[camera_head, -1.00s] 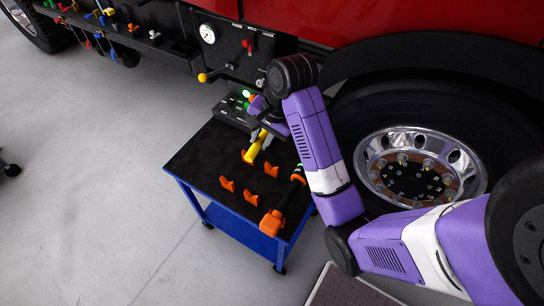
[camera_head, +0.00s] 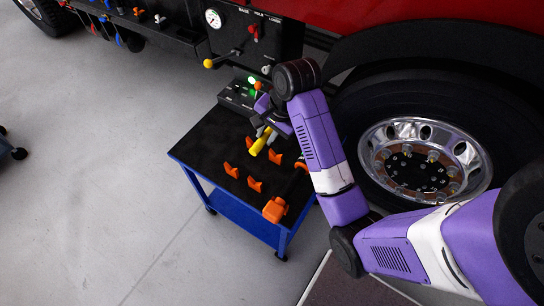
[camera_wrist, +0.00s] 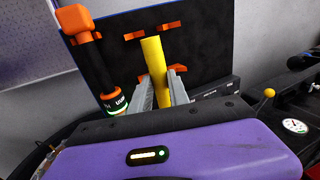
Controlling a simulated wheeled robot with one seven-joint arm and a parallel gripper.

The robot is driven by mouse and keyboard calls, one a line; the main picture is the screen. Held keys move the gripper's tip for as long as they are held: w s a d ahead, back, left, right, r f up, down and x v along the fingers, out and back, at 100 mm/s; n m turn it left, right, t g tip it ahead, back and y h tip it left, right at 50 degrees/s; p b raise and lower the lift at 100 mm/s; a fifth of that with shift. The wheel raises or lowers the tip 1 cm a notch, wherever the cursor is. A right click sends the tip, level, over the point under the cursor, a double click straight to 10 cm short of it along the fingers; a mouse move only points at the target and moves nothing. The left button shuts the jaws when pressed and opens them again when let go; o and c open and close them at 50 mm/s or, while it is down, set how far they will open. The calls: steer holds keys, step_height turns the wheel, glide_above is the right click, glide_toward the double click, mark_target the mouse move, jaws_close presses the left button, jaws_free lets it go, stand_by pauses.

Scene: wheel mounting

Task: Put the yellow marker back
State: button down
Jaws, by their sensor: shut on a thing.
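The yellow marker (camera_head: 260,143) is a short yellow rod held in my gripper (camera_head: 266,132) above the black top of the blue cart (camera_head: 185,150). In the wrist view the marker (camera_wrist: 154,60) stands between the two grey fingers of my gripper (camera_wrist: 161,92), which are shut on it. Several orange holders (camera_head: 255,184) stand on the cart top beneath and in front of the marker. In the wrist view an orange holder (camera_wrist: 176,69) shows just behind the marker. I cannot tell whether the marker touches a holder.
An orange and black tool (camera_head: 275,209) lies along the cart's right side and also shows in the wrist view (camera_wrist: 76,22). A dark box with a green light (camera_head: 238,95) stands at the cart's back. The truck wheel (camera_head: 425,160) is to the right.

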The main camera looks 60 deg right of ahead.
step_height(320, 180, down, 14)
steer(key=shift+f, duration=0.25)
steer(key=shift+f+p, duration=0.25)
steer(key=shift+p, duration=0.4)
steer(key=shift+f, duration=0.45)
steer(key=shift+f, duration=0.15)
steer(key=c, duration=1.3)
jaws_free()
steer(key=shift+o, duration=0.2)
steer(key=shift+f+b, duration=0.2)
steer(key=shift+b, duration=0.35)
steer(key=v, duration=0.8)
steer(key=shift+d+b, duration=0.3)
steer(key=shift+d, duration=0.1)
steer(key=shift+w+r, duration=0.1)
steer(key=shift+w, duration=0.05)
